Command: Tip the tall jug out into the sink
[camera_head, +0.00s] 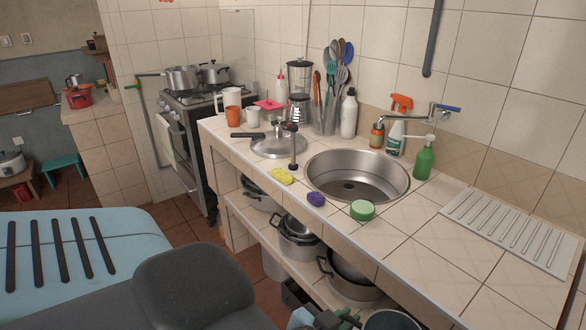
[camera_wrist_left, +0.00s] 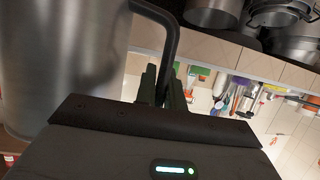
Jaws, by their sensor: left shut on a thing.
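The tall jug (camera_wrist_left: 65,65) is a large shiny metal vessel filling the left of the left wrist view, with a dark curved handle (camera_wrist_left: 160,18). My left gripper (camera_wrist_left: 166,88) is shut on that handle. The jug's rim and contents are out of view, and I do not make out the jug in the head view. The round steel sink (camera_head: 345,172) is set in the tiled counter; its basin looks empty, with a dark drain at the bottom.
A yellow sponge (camera_head: 281,176), purple scrubber (camera_head: 316,199) and green round sponge (camera_head: 362,210) lie along the sink's front edge. A pot lid (camera_head: 277,146) lies left of it. A green bottle (camera_head: 424,161) and faucet (camera_head: 432,113) stand behind. Pots (camera_head: 298,240) fill the shelf below.

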